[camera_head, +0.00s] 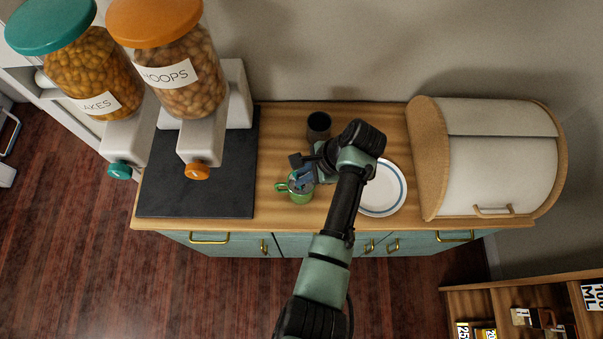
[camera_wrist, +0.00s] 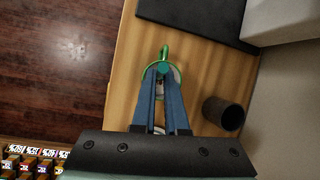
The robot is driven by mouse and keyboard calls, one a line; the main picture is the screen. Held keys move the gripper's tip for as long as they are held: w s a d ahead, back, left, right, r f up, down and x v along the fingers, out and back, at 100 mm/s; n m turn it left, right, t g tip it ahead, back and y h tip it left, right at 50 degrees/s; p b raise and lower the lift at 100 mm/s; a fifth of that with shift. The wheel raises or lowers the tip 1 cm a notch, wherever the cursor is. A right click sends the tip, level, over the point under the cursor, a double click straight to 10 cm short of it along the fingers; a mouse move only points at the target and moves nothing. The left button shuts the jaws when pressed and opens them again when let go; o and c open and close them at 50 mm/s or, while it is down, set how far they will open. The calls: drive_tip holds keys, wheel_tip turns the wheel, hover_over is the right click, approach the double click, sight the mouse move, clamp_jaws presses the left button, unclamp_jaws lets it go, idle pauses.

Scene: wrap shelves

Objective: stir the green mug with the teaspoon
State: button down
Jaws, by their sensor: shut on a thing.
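The green mug (camera_head: 301,196) stands on the wooden counter near its front edge, its handle to the left. In the wrist view the mug (camera_wrist: 164,47) shows its handle and part of its rim beyond my fingertips. My gripper (camera_head: 302,179) is right over the mug, pointing down. In the wrist view its blue fingers (camera_wrist: 163,75) are shut on the teaspoon (camera_wrist: 163,68), of which a small teal end shows between the tips. The spoon's lower part and most of the mug's inside are hidden by the fingers, so I cannot tell how deep the spoon reaches.
A dark cup (camera_head: 319,125) stands behind the mug; it also shows in the wrist view (camera_wrist: 222,113). A white plate (camera_head: 387,190) lies to the right, partly under my arm. A dark slab (camera_head: 190,190) with cereal dispensers (camera_head: 205,142) is left. A bread box (camera_head: 497,165) is right.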

drive_tip(key=b, duration=0.4)
hover_over(303, 197)
drive_tip(key=w, duration=0.2)
drive_tip(key=shift+f, duration=2.6)
drive_tip(key=shift+w+d, duration=0.1)
drive_tip(key=shift+d, duration=0.1)
drive_tip(key=shift+d, duration=0.1)
